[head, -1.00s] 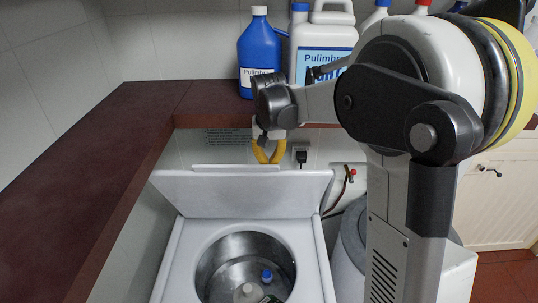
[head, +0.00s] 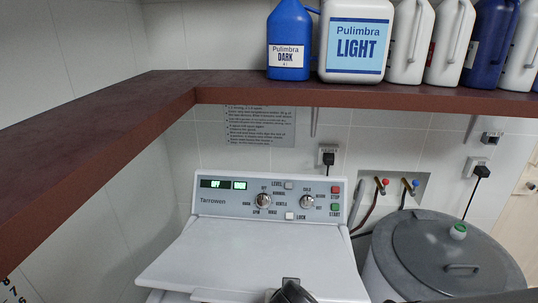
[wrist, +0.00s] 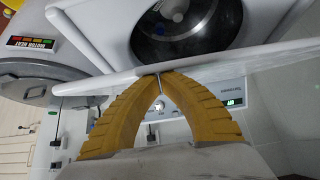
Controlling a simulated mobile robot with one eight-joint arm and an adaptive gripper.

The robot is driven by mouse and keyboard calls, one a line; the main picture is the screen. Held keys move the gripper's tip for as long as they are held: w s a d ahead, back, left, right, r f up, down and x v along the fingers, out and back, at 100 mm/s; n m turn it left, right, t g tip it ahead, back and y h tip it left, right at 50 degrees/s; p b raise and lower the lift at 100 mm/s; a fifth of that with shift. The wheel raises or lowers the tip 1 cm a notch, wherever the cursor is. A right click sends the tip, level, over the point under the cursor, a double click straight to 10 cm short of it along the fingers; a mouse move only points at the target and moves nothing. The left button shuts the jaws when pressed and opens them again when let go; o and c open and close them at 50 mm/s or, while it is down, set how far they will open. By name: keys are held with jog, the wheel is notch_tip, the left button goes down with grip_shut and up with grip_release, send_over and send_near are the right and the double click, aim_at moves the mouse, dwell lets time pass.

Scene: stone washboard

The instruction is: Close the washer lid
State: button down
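The washer lid (head: 250,258) is a white panel hinged in front of the control panel. In the head view its top face slopes toward me, its near edge over the washer body. The wrist view shows the lid (wrist: 110,82) nearly edge-on, with the steel drum (wrist: 180,25) visible past it, so the lid stands partly open. My gripper (wrist: 160,75) has two yellow ribbed fingers with their tips together, at the lid's edge and seemingly touching it. Nothing is visible between the fingertips. In the head view the fingers are hidden; only dark parts of my arm show at the bottom.
The washer's control panel (head: 265,200) stands behind the lid. A brown shelf (head: 360,98) with several detergent bottles, including a blue one (head: 289,40), runs above and along the left. A grey-lidded round tub (head: 440,250) stands close at the right. Taps and plugs are on the wall.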

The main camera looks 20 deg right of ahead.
jog(key=s+a+f+b, duration=0.1)
jog(key=s+f+b, duration=0.1)
jog(key=f+b, duration=0.6)
jog(key=s+f+b, duration=0.2)
jog(key=f+b, duration=0.5)
jog(key=f, duration=0.5)
jog(key=shift+s+a+b, duration=0.2)
jog(key=shift+a+b, duration=0.15)
jog(key=shift+b, duration=0.05)
